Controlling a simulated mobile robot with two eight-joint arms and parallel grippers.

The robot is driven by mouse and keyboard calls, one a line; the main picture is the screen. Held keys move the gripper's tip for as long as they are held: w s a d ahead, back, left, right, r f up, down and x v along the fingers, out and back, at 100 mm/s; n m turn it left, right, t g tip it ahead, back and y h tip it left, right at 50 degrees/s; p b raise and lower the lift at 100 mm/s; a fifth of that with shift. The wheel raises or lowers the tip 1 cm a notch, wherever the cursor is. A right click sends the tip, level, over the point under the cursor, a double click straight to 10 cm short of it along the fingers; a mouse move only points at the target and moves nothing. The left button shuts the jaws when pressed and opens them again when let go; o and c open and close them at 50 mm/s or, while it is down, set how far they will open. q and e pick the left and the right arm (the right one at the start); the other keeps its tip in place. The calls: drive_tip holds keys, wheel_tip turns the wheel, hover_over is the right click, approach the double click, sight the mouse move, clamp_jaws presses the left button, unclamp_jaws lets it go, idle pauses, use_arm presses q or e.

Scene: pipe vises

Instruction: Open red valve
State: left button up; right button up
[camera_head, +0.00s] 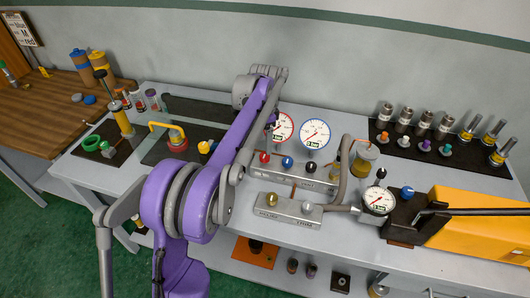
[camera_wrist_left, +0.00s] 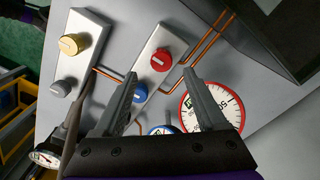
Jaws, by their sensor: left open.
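The red valve knob (camera_head: 264,157) sits at the left end of a grey manifold block (camera_head: 318,183), just right of my purple left arm. In the left wrist view the red knob (camera_wrist_left: 162,60) lies beyond the fingertips, roughly between them in the picture. My left gripper (camera_wrist_left: 161,79) is open and empty, its two grey fingers apart and not visibly around the knob. A blue knob (camera_wrist_left: 139,92) shows beside the left finger. In the head view the fingers are hidden or hard to make out by the arm. My right gripper is not in view.
A red-rimmed gauge (camera_head: 281,128) and a blue-rimmed gauge (camera_head: 315,134) stand behind the manifold. A smaller block with a brass knob (camera_head: 272,200) is in front. A grey hose (camera_head: 343,175) and yellow machine (camera_head: 480,226) are to the right.

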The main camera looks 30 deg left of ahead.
sight(264, 155)
use_arm(q)
wheel_tip(264, 155, down, 6)
drive_tip(key=shift+w+f, duration=0.15)
drive_tip(key=shift+c, duration=0.3)
clamp_jaws()
